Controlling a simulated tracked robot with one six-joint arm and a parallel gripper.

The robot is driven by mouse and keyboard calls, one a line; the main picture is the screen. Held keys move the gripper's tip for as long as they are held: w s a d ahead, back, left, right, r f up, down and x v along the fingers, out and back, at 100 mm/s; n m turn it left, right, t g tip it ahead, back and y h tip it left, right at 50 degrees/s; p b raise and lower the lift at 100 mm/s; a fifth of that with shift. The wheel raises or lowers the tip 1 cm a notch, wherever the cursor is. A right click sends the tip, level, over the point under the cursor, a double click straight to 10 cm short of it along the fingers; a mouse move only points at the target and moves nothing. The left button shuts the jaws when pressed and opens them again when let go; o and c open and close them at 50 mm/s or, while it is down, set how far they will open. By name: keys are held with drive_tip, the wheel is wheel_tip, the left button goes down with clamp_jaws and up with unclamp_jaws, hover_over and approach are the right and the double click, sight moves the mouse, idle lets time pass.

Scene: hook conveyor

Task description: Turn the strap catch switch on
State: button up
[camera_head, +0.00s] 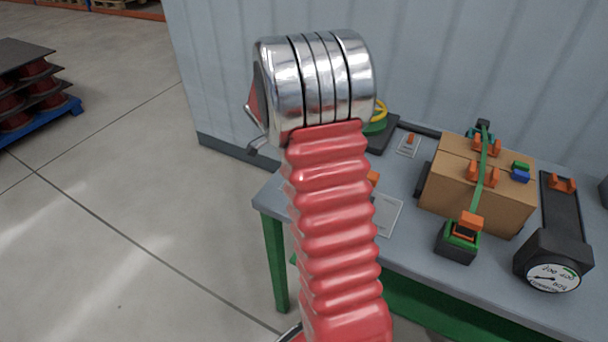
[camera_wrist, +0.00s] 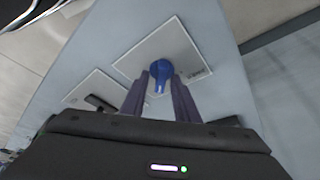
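A blue knob (camera_wrist: 160,74) with a short lever sits on a white square plate (camera_wrist: 184,48) in the wrist view. The plate carries a small label, too blurred to read, so I cannot confirm that this is the strap catch switch. My gripper (camera_wrist: 160,88) is open, with its two dark purple fingers pointing at the knob, one on each side of its lever. I cannot tell whether they touch it. In the head view my red arm hides the gripper and the blue knob. The strap catch (camera_head: 461,236), green and black with an orange top, stands before the box.
A second plate with a black lever (camera_wrist: 101,103) lies left of the knob. On the grey table are a cardboard box (camera_head: 452,194) under a green strap, a small plate with an orange switch (camera_head: 410,141), and a dial gauge (camera_head: 553,277).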

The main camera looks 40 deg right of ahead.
drive_tip(key=shift+o, duration=0.3)
drive_tip(key=shift+w+r, duration=0.1)
drive_tip(key=shift+a+r, duration=0.1)
drive_tip(key=shift+r, duration=0.1)
drive_tip(key=v, duration=1.3)
drive_tip(key=shift+a, duration=0.1)
drive_tip(key=s+a+r+n+t+y, duration=0.2)
drive_tip(key=s+a+n+t, duration=0.1)
drive_tip(key=s+a+n, duration=0.6)
drive_tip(key=s+a+r+n+t+y, duration=0.2)
drive_tip(key=s+a+r+n+t, duration=0.1)
drive_tip(key=s+a+n, duration=0.7)
drive_tip(key=a+n+t, duration=0.1)
drive_tip(key=a+n, duration=0.3)
drive_tip(key=a, duration=0.3)
drive_tip(key=shift+a+t, duration=0.3)
drive_tip(key=shift+a, duration=0.05)
